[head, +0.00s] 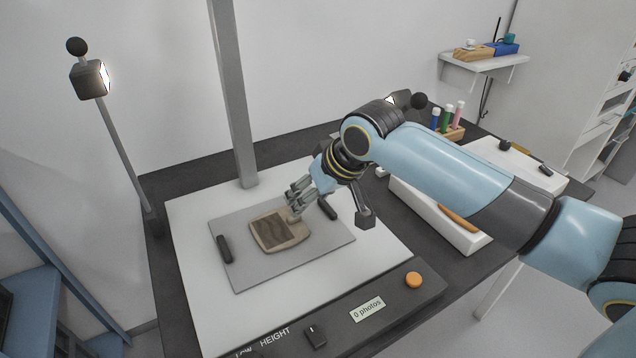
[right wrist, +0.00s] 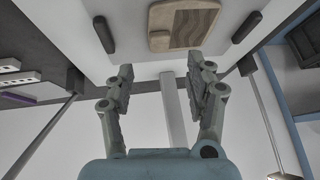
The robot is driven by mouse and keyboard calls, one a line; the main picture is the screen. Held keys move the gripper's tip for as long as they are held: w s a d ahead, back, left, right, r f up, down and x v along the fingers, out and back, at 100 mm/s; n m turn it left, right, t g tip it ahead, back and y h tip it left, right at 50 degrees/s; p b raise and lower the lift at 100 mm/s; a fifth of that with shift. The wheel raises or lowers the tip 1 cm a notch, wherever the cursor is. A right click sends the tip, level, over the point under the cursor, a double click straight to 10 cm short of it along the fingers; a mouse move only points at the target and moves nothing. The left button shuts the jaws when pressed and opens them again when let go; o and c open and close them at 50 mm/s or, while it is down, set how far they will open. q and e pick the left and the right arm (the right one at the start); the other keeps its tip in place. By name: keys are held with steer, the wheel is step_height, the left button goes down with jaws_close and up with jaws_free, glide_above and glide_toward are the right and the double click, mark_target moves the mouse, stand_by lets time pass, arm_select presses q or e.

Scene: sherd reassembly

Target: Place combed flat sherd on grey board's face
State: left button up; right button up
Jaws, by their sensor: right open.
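The combed flat sherd (head: 283,227) is a dark brown piece with wavy lines. It lies flat within a paler tan piece (head: 262,239), which has a small tab at its right corner, on the grey board (head: 240,275). In the right wrist view the sherd (right wrist: 194,27) shows at the top, beyond the fingertips. My right gripper (head: 300,195) is just beyond the tab, near the board's far edge. In the right wrist view its fingers (right wrist: 162,78) are apart with nothing between them. My left gripper is not in view.
Two dark bars (head: 224,248) (head: 327,208) sit at the board's sides. The board lies on a white base with a grey post (head: 236,100) behind it and an orange button (head: 413,279) in front. A white tray (head: 460,236) stands at right. The base's front left is clear.

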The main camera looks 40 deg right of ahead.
steer(key=v, duration=0.4)
stand_by(0.5)
